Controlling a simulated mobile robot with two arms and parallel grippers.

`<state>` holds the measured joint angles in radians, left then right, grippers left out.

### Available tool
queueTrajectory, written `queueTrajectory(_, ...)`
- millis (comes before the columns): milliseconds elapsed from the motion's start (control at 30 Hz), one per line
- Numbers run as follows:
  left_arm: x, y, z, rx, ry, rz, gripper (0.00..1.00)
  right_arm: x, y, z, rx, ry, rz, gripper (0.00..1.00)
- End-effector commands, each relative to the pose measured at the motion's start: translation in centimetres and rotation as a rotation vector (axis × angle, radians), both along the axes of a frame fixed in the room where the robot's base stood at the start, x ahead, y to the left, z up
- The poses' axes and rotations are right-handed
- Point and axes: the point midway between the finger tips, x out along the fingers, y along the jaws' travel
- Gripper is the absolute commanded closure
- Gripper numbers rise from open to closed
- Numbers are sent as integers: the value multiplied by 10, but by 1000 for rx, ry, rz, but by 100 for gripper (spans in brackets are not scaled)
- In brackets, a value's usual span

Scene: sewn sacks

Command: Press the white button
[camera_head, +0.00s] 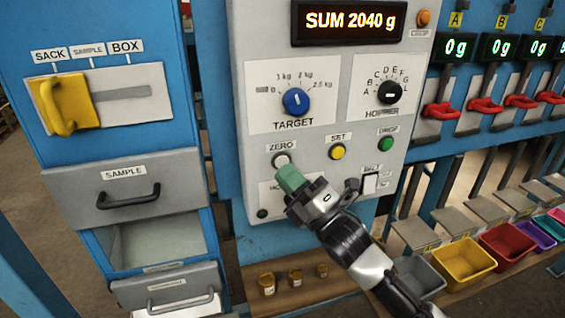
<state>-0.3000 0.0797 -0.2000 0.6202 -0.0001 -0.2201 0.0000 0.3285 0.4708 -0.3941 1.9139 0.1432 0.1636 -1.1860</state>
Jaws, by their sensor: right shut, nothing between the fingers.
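The white button (281,160) sits under the ZERO label on the light grey control panel (240,60). It is round, with a dark ring. My right gripper (288,178) comes in from the lower right, its green fingertips shut and empty. The fingertips are just below the button in the picture and overlap its lower edge or lie very close to it. I cannot tell whether they touch it. My left gripper is not in view.
A yellow SET button (337,151) and a green DROP button (386,143) are to the right. A blue TARGET knob (295,101) and a black HOPPER knob (390,92) are above. The display (349,21) reads SUM 2040 g. Small jars (267,283) stand on a shelf below.

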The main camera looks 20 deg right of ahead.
Motion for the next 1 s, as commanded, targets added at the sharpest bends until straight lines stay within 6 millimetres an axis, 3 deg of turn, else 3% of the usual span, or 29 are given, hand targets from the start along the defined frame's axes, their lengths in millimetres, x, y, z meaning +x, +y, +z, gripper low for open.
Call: queueTrajectory(1000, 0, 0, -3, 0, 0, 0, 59, 9, 0, 0, 0, 0, 0, 100)
